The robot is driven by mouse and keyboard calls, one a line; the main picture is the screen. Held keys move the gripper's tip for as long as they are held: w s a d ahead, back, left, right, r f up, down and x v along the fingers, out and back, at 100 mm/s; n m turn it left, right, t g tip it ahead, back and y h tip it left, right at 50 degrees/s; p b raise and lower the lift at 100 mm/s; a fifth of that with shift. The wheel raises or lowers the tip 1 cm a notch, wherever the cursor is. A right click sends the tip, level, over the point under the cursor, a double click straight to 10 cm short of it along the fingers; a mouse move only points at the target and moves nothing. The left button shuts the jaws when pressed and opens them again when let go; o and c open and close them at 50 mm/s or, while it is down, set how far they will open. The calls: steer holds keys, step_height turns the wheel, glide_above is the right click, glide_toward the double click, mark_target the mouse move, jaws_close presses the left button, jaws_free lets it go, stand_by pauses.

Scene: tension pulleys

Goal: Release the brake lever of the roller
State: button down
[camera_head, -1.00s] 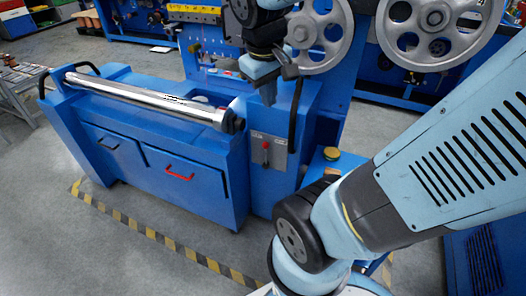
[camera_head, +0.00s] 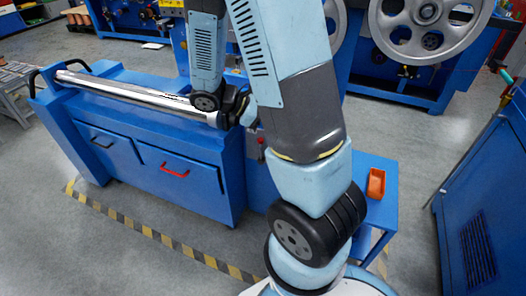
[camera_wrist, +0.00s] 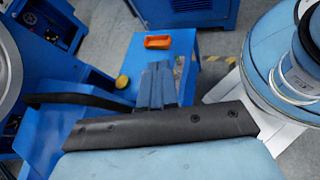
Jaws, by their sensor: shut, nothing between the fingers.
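The steel roller (camera_head: 130,86) lies along the top of the blue cabinet in the head view, with a black end at its right. In the wrist view a curved black bar (camera_wrist: 70,99), which looks like the brake lever, extends from the left toward my gripper (camera_wrist: 157,82). My gripper is shut and empty, its blue-grey fingers together just right of the bar's end. I cannot tell whether they touch it. In the head view my arm hides the bar and the fingertips.
A small blue table (camera_head: 378,212) with an orange bin (camera_head: 376,184) stands to the right; the bin also shows in the wrist view (camera_wrist: 158,42). A yellow knob (camera_wrist: 122,82) is near the fingers. Large grey wheels (camera_head: 428,25) are behind. A red drawer handle (camera_head: 173,171) is on the cabinet front.

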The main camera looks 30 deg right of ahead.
mark_target(261, 151)
steer(key=w+d+f+n+t+h, duration=0.1)
steer(key=w+f+n+t+h, duration=0.35)
steer(key=f+n, duration=0.4)
steer(key=w+d+f+n+t+h, duration=0.1)
steer(key=w+f+n+t+h, duration=0.25)
steer(key=f+n+t, duration=0.45)
step_height(261, 151, down, 15)
steer(key=s+a+n+t+y, duration=0.1)
steer(key=s+n+t+y, duration=0.2)
steer(key=n+t+y, duration=1)
steer(key=w+d+r+n+g+h, duration=0.1)
steer(key=w+d+n+g+h, duration=0.1)
steer(key=w, duration=0.4)
steer(key=w+d+r+n+g+h, duration=0.1)
steer(key=w+d+n+g+h, duration=0.1)
steer(key=w, duration=0.4)
steer(key=shift+w+d+r+h, duration=0.15)
steer(key=shift+w+d+h, duration=0.15)
steer(key=shift+d, duration=0.05)
steer(key=shift+w+a+n, duration=0.1)
steer(key=shift+a+n, duration=0.1)
steer(key=shift+n, duration=0.05)
